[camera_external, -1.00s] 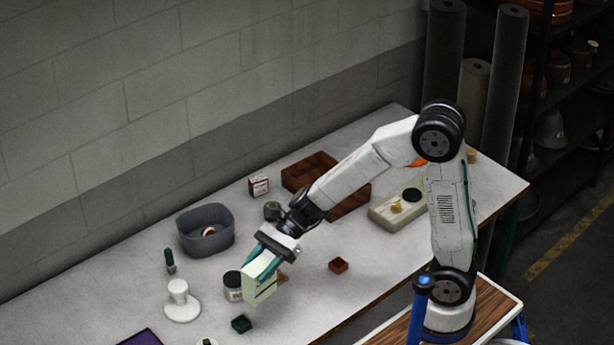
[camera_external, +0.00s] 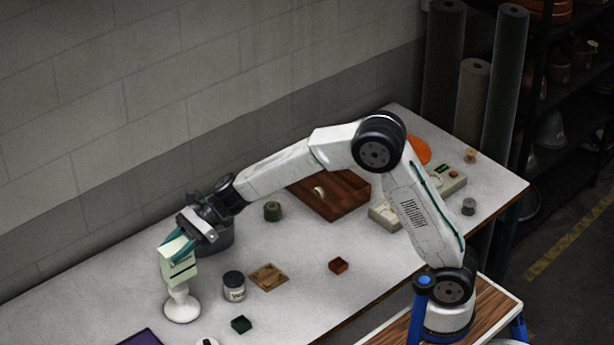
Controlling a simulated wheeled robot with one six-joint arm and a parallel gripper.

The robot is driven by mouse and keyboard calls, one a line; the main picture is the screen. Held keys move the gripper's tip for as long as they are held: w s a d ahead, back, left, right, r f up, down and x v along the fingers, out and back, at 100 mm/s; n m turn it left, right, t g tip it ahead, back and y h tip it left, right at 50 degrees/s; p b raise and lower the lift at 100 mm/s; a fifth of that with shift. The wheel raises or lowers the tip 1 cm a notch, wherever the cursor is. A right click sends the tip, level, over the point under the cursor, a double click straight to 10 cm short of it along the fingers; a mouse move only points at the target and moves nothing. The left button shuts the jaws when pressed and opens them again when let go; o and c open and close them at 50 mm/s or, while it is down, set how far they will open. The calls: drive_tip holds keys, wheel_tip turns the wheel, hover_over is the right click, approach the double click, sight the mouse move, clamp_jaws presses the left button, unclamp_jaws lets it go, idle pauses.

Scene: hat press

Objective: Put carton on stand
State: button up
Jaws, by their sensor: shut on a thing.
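The carton (camera_external: 181,270) is a pale green-cream box with a dark stripe. My gripper (camera_external: 176,247) is shut on its upper part. The white stand (camera_external: 182,305) has a round base and a narrow stem, and it stands upright on the table. The carton is upright, directly above the stand's top in the picture. Its lower edge hides the stand's top, so I cannot tell whether they touch.
A grey bin (camera_external: 222,240) is partly hidden behind my gripper. A lidded jar (camera_external: 234,287), a wooden plate (camera_external: 268,277) and a dark green box (camera_external: 241,324) are to the right. A purple item (camera_external: 140,338) lies at the front. Table around the small red box (camera_external: 339,265) is clear.

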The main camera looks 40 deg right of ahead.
sight(162, 267)
drive_tip(key=shift+w+a, duration=0.3)
drive_tip(key=shift+w, duration=0.15)
drive_tip(key=shift+f, duration=1.8)
drive_tip(key=shift+f, duration=0.1)
drive_tip(key=o, duration=1.1)
drive_tip(key=shift+c, duration=0.2)
drive_tip(key=shift+w+d, duration=0.1)
drive_tip(key=v, duration=1.1)
drive_tip(key=shift+d+r, duration=0.3)
drive_tip(key=shift+r, duration=0.05)
